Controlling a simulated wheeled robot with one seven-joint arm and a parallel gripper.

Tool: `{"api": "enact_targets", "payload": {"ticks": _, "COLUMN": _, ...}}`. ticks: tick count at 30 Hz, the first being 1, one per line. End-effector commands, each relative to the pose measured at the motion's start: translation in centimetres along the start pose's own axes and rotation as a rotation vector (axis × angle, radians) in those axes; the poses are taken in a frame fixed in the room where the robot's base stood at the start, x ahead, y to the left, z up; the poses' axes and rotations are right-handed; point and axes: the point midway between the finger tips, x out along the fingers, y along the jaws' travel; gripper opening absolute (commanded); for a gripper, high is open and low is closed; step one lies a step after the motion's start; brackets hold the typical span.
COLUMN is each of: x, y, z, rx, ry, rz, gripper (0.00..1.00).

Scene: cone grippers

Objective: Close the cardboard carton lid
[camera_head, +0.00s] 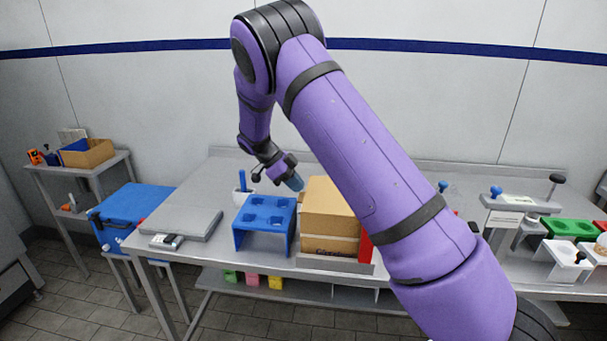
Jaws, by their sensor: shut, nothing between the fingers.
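The brown cardboard carton (330,222) stands on the grey workbench, near the middle of the head view. My gripper (294,183) points down and to the right, just left of the carton's top rear edge. Its blue-grey tip is shut with nothing in it. I cannot tell whether it touches the carton.
A blue stand with holes (265,216) is just left of the carton, with a white cup (242,195) behind it. A grey flat plate (182,222) lies farther left. A red piece (365,247) adjoins the carton's right side. Green and white holders (570,228) stand far right.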

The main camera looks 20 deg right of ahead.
Motion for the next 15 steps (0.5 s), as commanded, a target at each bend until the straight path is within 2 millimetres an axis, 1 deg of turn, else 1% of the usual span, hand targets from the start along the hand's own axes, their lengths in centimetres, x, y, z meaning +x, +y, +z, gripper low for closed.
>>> {"api": "enact_targets", "payload": {"ticks": 1, "x": 0.3, "y": 0.0, "z": 0.6, "rx": -0.001, "ry": 0.023, "rz": -0.001, "gripper": 0.00}}
{"api": "enact_targets", "payload": {"ticks": 6, "x": 0.9, "y": 0.0, "z": 1.6, "rx": -0.001, "ry": 0.073, "rz": 0.000, "gripper": 0.00}}
{"api": "enact_targets", "payload": {"ticks": 15, "x": 1.3, "y": 0.0, "z": 2.3, "rx": 0.000, "ry": 0.108, "rz": 0.001, "gripper": 0.00}}
